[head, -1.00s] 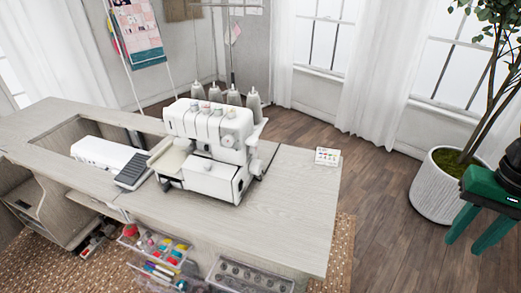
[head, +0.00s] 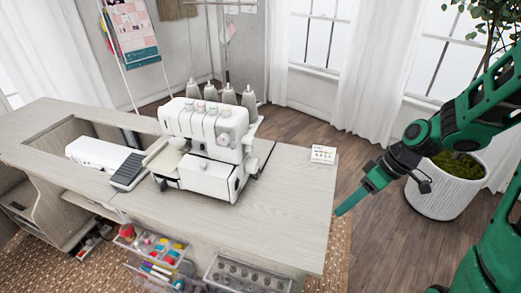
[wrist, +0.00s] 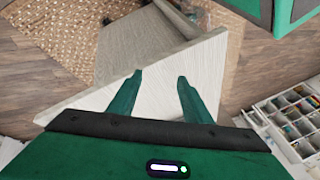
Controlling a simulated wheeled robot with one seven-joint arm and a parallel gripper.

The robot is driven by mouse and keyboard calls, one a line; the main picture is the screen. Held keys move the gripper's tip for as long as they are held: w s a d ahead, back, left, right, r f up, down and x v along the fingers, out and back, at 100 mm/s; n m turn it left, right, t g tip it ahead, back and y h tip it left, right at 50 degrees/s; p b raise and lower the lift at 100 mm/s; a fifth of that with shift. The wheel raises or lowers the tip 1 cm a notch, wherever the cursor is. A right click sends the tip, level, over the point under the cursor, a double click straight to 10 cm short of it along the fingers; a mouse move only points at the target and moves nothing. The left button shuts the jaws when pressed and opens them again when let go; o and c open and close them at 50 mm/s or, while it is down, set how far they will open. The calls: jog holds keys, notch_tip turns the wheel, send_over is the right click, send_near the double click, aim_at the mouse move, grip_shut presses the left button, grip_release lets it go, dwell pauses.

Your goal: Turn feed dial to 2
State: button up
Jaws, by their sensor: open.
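The white serger sewing machine (head: 207,150) stands on the cabinet top in the head view, with several thread cones behind it. Round knobs show on its right side, including a grey one (head: 222,139); which is the feed dial, and any number on it, is too small to tell. My gripper (head: 347,206) is off the right edge of the cabinet, well apart from the machine. In the wrist view my gripper (wrist: 159,82) has its two green fingers spread with nothing between them, over the pale cabinet end. The machine is not in the wrist view.
The pale wooden cabinet top (head: 285,215) is bare right of the machine except for a small white tray (head: 323,154). Open drawers (head: 245,275) stick out in front. A potted plant (head: 440,192) stands behind my arm.

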jog(key=w+a+n+y, duration=0.1)
jog(key=w+a+y, duration=0.1)
jog(key=a, duration=0.1)
jog(key=w+a+n+y, duration=0.1)
jog(key=w+a, duration=0.1)
jog(key=a, duration=0.2)
jog(key=w+a+n+t+y, duration=0.1)
jog(key=w+a+n+y, duration=0.1)
jog(key=a, duration=0.1)
jog(key=shift+a+f+y, duration=0.25)
jog(key=shift+f+y, duration=0.05)
jog(key=shift+f, duration=0.05)
jog(key=w+a+r+n+t+y, duration=0.1)
jog(key=w+a+r+t+y, duration=0.1)
jog(key=w+a+y, duration=0.1)
jog(key=t+y, duration=0.3)
send_near(252, 147)
jog(key=x, duration=0.7)
jog(key=shift+w+a+f, duration=0.15)
jog(key=shift+w+a, duration=0.05)
jog(key=shift+a, duration=0.05)
jog(key=c, duration=1.1)
jog(key=shift+o, duration=0.2)
jog(key=shift+d, duration=0.2)
jog(key=shift+a, duration=0.1)
